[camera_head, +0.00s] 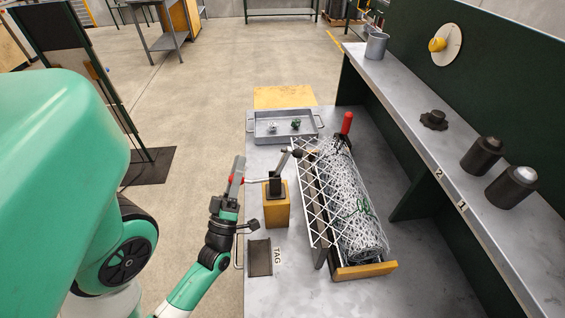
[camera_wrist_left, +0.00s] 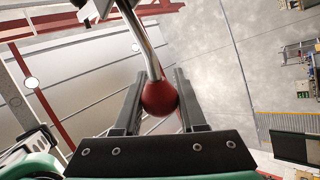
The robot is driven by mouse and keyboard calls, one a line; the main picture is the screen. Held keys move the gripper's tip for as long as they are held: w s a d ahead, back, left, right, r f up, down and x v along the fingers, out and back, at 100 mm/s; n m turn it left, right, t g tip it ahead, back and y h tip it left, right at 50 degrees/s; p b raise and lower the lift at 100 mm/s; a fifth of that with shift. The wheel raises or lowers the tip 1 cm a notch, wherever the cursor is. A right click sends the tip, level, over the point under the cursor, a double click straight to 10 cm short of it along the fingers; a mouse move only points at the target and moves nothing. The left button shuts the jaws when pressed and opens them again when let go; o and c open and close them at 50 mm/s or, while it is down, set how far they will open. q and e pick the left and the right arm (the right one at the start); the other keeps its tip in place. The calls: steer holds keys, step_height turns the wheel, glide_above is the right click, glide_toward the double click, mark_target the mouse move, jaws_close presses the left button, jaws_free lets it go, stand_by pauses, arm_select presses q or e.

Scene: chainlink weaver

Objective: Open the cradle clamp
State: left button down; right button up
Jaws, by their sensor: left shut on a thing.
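The cradle clamp (camera_head: 275,184) is a dark toggle mechanism on an orange block (camera_head: 276,211), left of the cradle. Its upper arm slants up and right, with a dark tip near the mesh edge. Its thin lever points left to my left gripper (camera_head: 237,178). In the left wrist view, the red ball knob (camera_wrist_left: 160,97) on the bent metal rod (camera_wrist_left: 140,38) sits between the fingers, and the gripper (camera_wrist_left: 160,84) is shut on it. The chain-link mesh roll (camera_head: 357,210) lies in the cradle (camera_head: 365,270). My right gripper is not in view.
A grey tray (camera_head: 259,139) with small parts stands behind the clamp. A red handle (camera_head: 347,122) stands at the roll's far end. A shelf (camera_head: 425,150) with dark cylinders runs along the right.

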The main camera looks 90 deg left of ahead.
arm_select(q)
steer(key=c, duration=0.8)
jaws_free()
steer(key=shift+f, duration=0.15)
steer(key=o, duration=0.3)
steer(key=shift+s, duration=0.2)
steer(key=shift+w, duration=0.1)
steer(key=v, duration=0.7)
steer(key=shift+d+f+b, duration=0.1)
steer(key=shift+d+b, duration=0.05)
steer(key=shift+b, duration=0.15)
